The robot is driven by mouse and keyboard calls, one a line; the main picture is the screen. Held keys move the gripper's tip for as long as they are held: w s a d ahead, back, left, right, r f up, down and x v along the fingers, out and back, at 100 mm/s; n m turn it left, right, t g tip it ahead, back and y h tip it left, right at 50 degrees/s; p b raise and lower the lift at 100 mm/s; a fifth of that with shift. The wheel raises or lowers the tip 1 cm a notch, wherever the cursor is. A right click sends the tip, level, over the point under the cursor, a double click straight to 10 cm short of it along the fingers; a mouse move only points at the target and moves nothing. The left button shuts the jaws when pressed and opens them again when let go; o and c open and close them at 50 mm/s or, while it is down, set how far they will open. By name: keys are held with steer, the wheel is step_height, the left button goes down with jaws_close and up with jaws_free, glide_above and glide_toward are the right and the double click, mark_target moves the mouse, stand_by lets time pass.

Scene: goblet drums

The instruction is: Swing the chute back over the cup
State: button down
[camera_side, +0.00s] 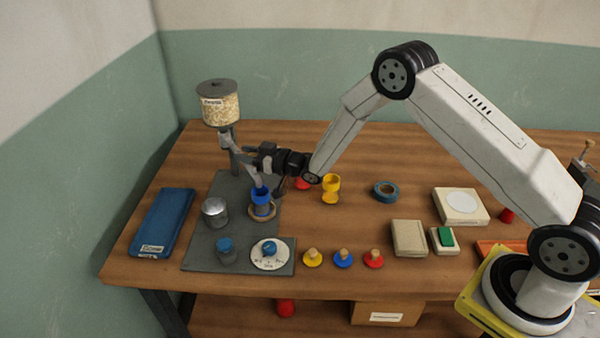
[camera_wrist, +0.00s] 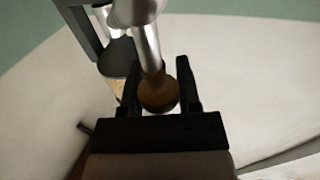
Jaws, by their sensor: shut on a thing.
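The hopper (camera_side: 220,107), filled with pale grains, stands on a post at the back of the grey mat. The metal chute (camera_side: 253,176) slopes down from below it, its lower end at the rim of the blue cup (camera_side: 262,196) in the picture; whether it is exactly over the opening I cannot tell. The cup stands in a brown ring on the mat. My gripper (camera_side: 258,162) is beside the chute. In the wrist view my gripper (camera_wrist: 158,95) is shut on the chute's wooden knob (camera_wrist: 158,94), with the silver chute (camera_wrist: 150,45) beyond it.
A yellow cup (camera_side: 331,188) stands right of my gripper. A blue case (camera_side: 163,222) lies left. Several knobbed discs line the front.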

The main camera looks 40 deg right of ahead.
steer(key=shift+a, duration=0.2)
steer(key=w+a+m+h, duration=0.5)
steer(key=a+m+h, duration=0.3)
steer(key=h, duration=0.7)
steer(key=shift+a+m+t, duration=0.25)
steer(key=shift+m+t, duration=0.05)
steer(key=shift+m, duration=0.7)
steer(key=shift+w, duration=0.1)
steer(key=shift+c, duration=1.6)
jaws_free()
steer(key=shift+a, duration=0.1)
steer(key=v, duration=0.7)
steer(key=shift+s+a, duration=0.15)
steer(key=shift+s, duration=0.2)
